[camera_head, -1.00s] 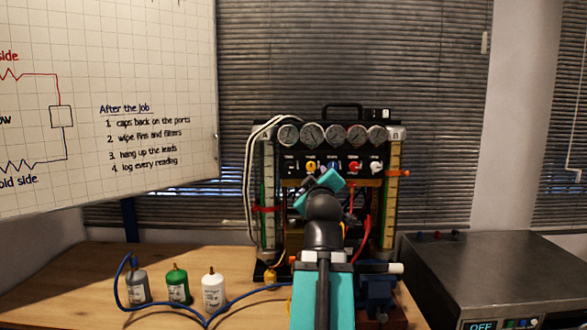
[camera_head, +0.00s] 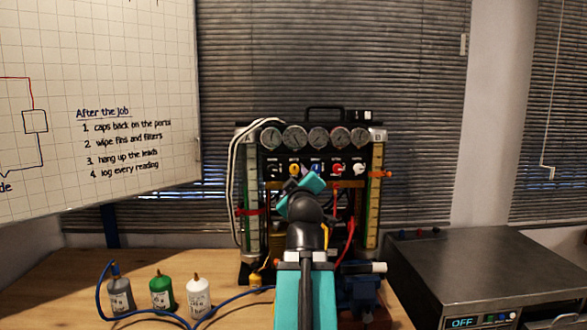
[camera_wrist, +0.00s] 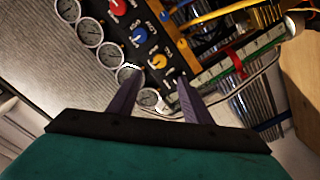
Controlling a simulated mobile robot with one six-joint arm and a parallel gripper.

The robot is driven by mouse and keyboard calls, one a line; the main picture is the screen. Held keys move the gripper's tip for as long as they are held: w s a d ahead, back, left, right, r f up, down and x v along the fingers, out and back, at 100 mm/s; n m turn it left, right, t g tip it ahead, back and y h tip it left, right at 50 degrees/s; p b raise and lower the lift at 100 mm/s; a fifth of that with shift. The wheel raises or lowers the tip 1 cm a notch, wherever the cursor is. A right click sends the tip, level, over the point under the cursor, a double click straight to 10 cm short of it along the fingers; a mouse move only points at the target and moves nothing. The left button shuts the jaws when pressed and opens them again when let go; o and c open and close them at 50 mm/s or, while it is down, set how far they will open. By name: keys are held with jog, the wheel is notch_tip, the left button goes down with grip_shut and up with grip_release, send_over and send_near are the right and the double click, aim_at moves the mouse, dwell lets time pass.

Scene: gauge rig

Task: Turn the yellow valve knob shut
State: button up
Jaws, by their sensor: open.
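The yellow valve knob (camera_head: 294,169) sits in the row of knobs on the black panel of the gauge rig, between a black knob and a blue knob. In the wrist view the yellow knob (camera_wrist: 158,62) shows just beyond and between my fingertips. My gripper (camera_wrist: 158,77) is open, with its two dark fingers apart and nothing seen between them. In the head view my gripper (camera_head: 297,179) is in front of the panel, just below the yellow knob. The fingers appear apart from the knob, but the exact gap is unclear.
Blue (camera_head: 315,169), red (camera_head: 336,169) and white (camera_head: 358,169) knobs sit to the right. Several gauges (camera_head: 318,138) line the panel above. Bottles (camera_head: 161,292) and a blue hose (camera_head: 236,302) are on the bench at left. A metal box (camera_head: 455,262) stands at right.

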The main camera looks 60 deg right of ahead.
aim_at(294, 170)
jog(key=p+x, duration=0.2)
jog(key=p, duration=0.2)
jog(key=shift+w+d+r, duration=0.15)
jog(key=shift+w+d, duration=0.05)
jog(key=p+x, duration=0.1)
jog(key=p, duration=0.3)
jog(key=shift+w+d+p, duration=0.15)
jog(key=shift+d+p, duration=0.1)
jog(key=shift+p, duration=0.05)
jog(key=shift+p+x, duration=3.05)
jog(key=shift+x, duration=1.1)
jog(key=shift+f, duration=0.25)
jog(key=c, duration=1.1)
jog(key=shift+o, duration=0.2)
